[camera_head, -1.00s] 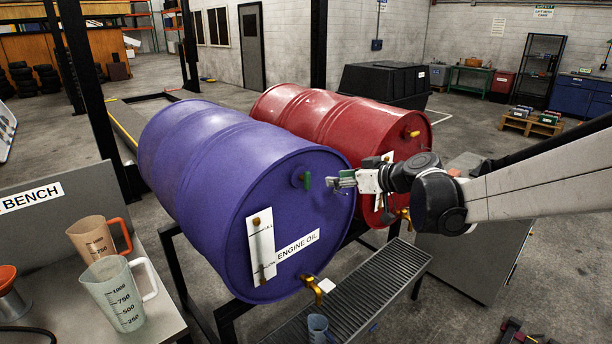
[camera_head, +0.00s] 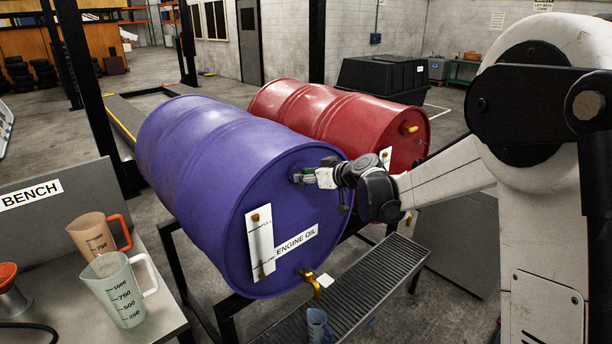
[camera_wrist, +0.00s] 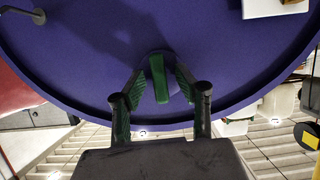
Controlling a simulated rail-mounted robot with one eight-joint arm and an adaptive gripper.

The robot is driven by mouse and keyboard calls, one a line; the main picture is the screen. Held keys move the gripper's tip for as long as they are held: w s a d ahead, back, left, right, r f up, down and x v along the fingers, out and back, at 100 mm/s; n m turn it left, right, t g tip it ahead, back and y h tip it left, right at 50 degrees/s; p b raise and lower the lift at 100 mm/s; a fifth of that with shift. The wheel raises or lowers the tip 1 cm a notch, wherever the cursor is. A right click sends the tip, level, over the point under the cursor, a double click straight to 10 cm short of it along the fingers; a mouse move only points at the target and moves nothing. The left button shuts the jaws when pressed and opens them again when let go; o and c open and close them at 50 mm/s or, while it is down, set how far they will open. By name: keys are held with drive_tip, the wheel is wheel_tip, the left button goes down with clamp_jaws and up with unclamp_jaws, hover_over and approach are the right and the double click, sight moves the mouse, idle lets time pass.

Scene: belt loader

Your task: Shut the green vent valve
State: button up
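The green vent valve (camera_wrist: 160,80) is a small green lever on the end face of the purple engine oil drum (camera_head: 215,170). In the wrist view the lever stands between the two fingers of my gripper (camera_wrist: 160,92), with a gap on either side. The fingers are open and not closed on it. In the head view my gripper (camera_head: 300,178) is at the upper part of the drum's face and mostly hides the valve.
A red drum (camera_head: 330,110) lies beside the purple one. A brass tap (camera_head: 311,281) is low on the purple drum's face, above a blue cup (camera_head: 317,324) on the grated tray (camera_head: 375,285). Two jugs stand on the bench at left.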

drive_tip(key=shift+a, duration=0.1)
drive_tip(key=shift+c, duration=0.3)
clamp_jaws()
drive_tip(key=shift+f+m+b, duration=0.15)
drive_tip(key=shift+m+b, duration=0.15)
drive_tip(key=m+g+y+b, duration=0.1)
drive_tip(key=m+b, duration=0.1)
drive_tip(key=shift+w+f+b, duration=0.1)
drive_tip(key=shift+w+b, duration=0.05)
drive_tip(key=shift+b, duration=0.2)
drive_tip(key=m+g+y+b, duration=0.1)
drive_tip(key=m+y+b, duration=0.1)
drive_tip(key=m+b, duration=0.1)
drive_tip(key=shift+d+m, duration=0.2)
drive_tip(key=shift+m, duration=0.1)
drive_tip(key=m+y+b, duration=0.2)
drive_tip(key=m+b, duration=0.1)
drive_tip(key=shift+w+f+g, duration=0.1)
drive_tip(key=shift+f+g, duration=0.05)
drive_tip(key=shift+g, duration=0.25)
drive_tip(key=shift+m+y+b, duration=1)
drive_tip(key=shift+m+b, duration=0.3)
drive_tip(key=shift+m, duration=0.8)
